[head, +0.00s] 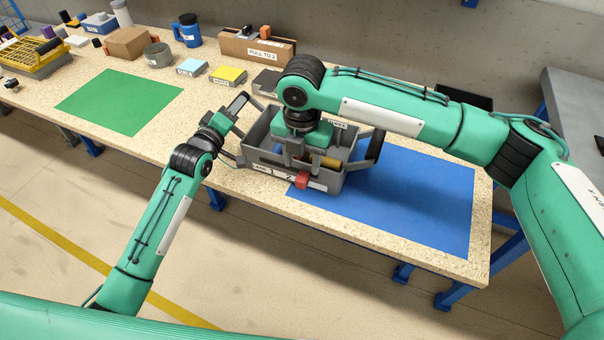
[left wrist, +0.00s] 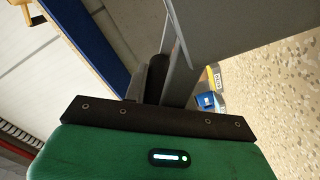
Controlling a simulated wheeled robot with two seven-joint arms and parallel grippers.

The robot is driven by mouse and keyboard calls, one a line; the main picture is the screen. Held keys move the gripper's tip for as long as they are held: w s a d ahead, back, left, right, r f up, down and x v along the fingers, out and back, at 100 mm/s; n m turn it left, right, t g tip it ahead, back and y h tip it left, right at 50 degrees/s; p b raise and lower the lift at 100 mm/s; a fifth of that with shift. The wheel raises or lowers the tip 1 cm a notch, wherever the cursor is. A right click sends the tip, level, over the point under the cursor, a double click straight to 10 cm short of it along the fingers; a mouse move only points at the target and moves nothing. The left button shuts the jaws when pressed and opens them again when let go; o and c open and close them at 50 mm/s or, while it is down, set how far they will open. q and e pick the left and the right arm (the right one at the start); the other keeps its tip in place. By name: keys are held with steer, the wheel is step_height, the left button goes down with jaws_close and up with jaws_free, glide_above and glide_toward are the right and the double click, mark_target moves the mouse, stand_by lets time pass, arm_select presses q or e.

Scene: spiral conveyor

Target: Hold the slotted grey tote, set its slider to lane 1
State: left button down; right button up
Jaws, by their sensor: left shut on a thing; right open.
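The grey tote (head: 332,182) stands on the table, partly over the blue mat, with a handle at each end. Its front wall carries white labels; one seems to read 2. A red slider knob (head: 301,180) sticks out at this front wall near that label. My left gripper (head: 236,137) is shut on the tote's left handle. In the left wrist view a grey part of the tote (left wrist: 235,35) fills the upper right. My right gripper (head: 301,160) points down over the tote, open, just above the knob; contact cannot be told. It hides part of the tote's inside.
The blue mat (head: 420,195) is bare right of the tote, and the green mat (head: 118,101) is empty. Behind stand a cardboard box (head: 256,48) labelled PULL TO 2, yellow (head: 228,75) and light-blue (head: 191,67) blocks, a grey cup (head: 158,54) and a blue mug (head: 188,30).

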mark_target(302, 177)
steer(key=shift+f, duration=2.8)
jaws_close()
